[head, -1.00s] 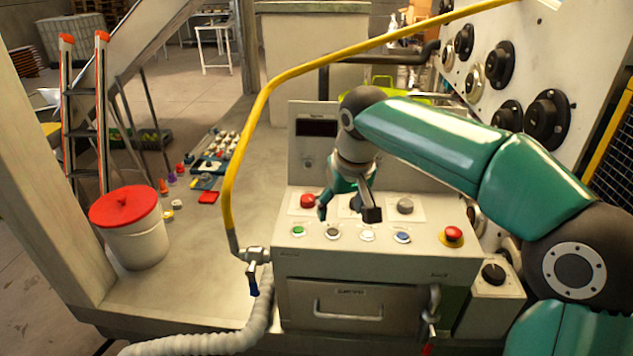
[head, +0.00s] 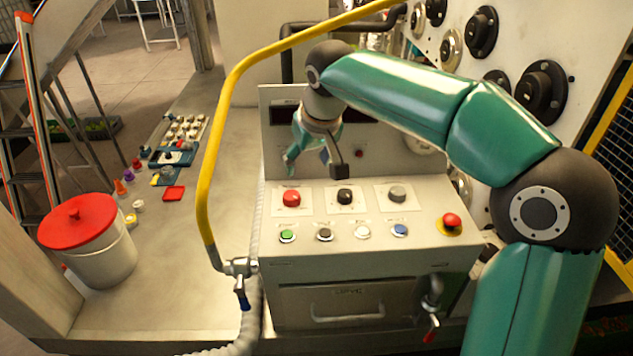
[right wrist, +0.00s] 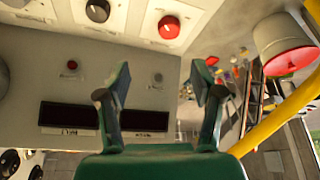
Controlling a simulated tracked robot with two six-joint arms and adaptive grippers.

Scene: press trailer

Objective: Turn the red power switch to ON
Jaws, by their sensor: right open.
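The red power switch (head: 291,199) looks like a round red knob on a white plate, at the left of the upper row on the console's sloped top. In the right wrist view the red knob (right wrist: 169,27) shows near the top, beyond the fingertips. Its exact pointer position is too small to read. My right gripper (head: 314,164) is open and empty, above and behind the knob row, in front of the console's upright panel. Its two spread fingers also show in the right wrist view (right wrist: 160,82), apart from the knob. My left gripper is not in view.
A black knob (head: 345,196) and a grey knob (head: 397,194) share the row. Several coloured buttons sit below, with a red mushroom button (head: 451,221) at right. A yellow rail (head: 208,190) curves along the console's left. A lidded white bucket (head: 97,262) stands further left.

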